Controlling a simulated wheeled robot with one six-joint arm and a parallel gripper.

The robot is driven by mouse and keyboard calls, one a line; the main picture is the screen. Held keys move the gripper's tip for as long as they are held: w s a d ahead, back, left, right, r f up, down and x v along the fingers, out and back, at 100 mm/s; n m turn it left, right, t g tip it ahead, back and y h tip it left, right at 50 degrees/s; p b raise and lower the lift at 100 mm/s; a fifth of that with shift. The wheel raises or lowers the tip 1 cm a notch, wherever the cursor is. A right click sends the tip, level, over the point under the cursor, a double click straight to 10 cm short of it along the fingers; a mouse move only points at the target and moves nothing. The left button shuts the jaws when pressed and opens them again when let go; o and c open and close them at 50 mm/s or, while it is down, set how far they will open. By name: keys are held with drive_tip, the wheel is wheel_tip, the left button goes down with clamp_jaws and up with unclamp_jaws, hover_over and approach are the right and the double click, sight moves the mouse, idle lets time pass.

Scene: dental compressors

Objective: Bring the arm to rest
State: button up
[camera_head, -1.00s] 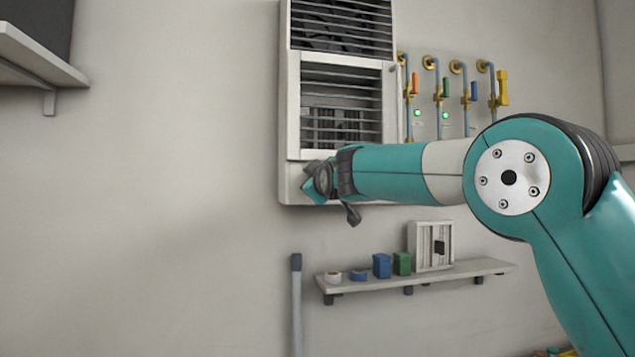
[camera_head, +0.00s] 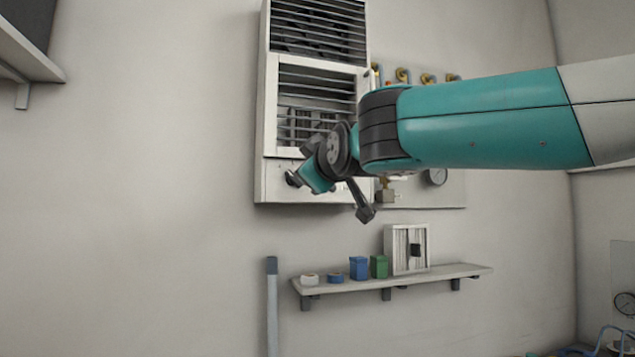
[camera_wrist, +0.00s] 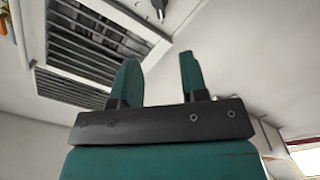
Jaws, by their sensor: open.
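My gripper (camera_wrist: 158,68) is open and empty in the wrist view, its two teal fingers standing apart on a dark crossbar. In the head view my teal arm reaches in from the right, with its wrist in front of the lower part of a white louvred cabinet (camera_head: 262,170). How far my gripper is from the cabinet I cannot tell.
A wall shelf (camera_head: 455,272) below my arm holds a pleated filter (camera_head: 400,249), a green box (camera_head: 379,267), a blue box (camera_head: 359,267) and small rolls. A pipe panel with a gauge (camera_head: 435,177) is partly hidden behind my arm.

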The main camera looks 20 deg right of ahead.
drive_tip(key=shift+s, duration=0.8)
drive_tip(key=s+a+f+g+y, duration=0.2)
drive_tip(key=s+f+g, duration=0.35)
drive_tip(key=f, duration=0.65)
drive_tip(key=s+a+f+g+y, duration=0.2)
drive_tip(key=s+f+g, duration=0.3)
drive_tip(key=f, duration=0.7)
drive_tip(key=s+f+m+g, duration=0.1)
drive_tip(key=s+f+g, duration=0.2)
drive_tip(key=s+f, duration=0.3)
drive_tip(key=s+f+m+g, duration=0.1)
drive_tip(key=s+f+g, duration=0.3)
drive_tip(key=s, duration=1.1)
wheel_tip(320, 180, down, 2)
drive_tip(key=shift+f, duration=0.25)
drive_tip(key=shift+a+g, duration=0.1)
drive_tip(key=shift+g, duration=0.15)
